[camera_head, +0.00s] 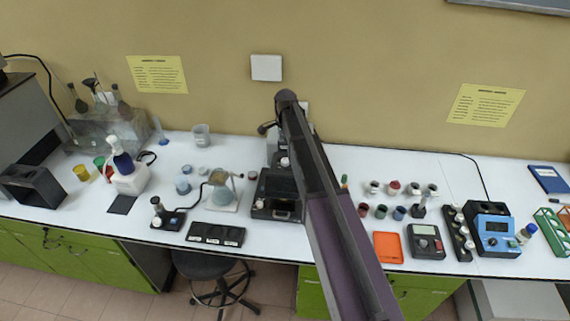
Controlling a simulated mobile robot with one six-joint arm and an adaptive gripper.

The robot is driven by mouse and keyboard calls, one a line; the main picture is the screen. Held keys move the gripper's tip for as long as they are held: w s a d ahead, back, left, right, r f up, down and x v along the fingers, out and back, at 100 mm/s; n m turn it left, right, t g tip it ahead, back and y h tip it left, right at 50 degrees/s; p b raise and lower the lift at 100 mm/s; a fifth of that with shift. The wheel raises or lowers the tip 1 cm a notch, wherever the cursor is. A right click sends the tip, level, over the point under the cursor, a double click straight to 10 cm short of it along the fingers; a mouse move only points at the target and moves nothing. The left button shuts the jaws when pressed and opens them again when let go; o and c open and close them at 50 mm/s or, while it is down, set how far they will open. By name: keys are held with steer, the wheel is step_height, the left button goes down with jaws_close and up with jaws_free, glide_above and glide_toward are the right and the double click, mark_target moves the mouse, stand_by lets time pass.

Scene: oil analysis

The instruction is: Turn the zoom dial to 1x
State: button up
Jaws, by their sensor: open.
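A dark microscope-like instrument (272,193) stands on the white bench in the middle, against the back wall. My arm reaches up and across from the lower right and covers its right side and part of its top. A small pale round part (284,162) shows on its front, but I cannot tell whether this is the zoom dial. No dial marking can be read. A dark part (265,128) sticks out to the left near its top. My gripper cannot be made out; the arm's far end hides that area.
A burner-like stand with a flask (224,191) and a black tray (215,234) are left of the instrument. Several small jars, an orange mat (388,247) and a grey meter (426,241) are to the right. A stool (210,264) stands below the bench front.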

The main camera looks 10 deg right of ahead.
mark_target(285, 160)
steer(key=shift+f+b, duration=3.65)
steer(key=shift+f, duration=0.3)
steer(key=c, duration=1.2)
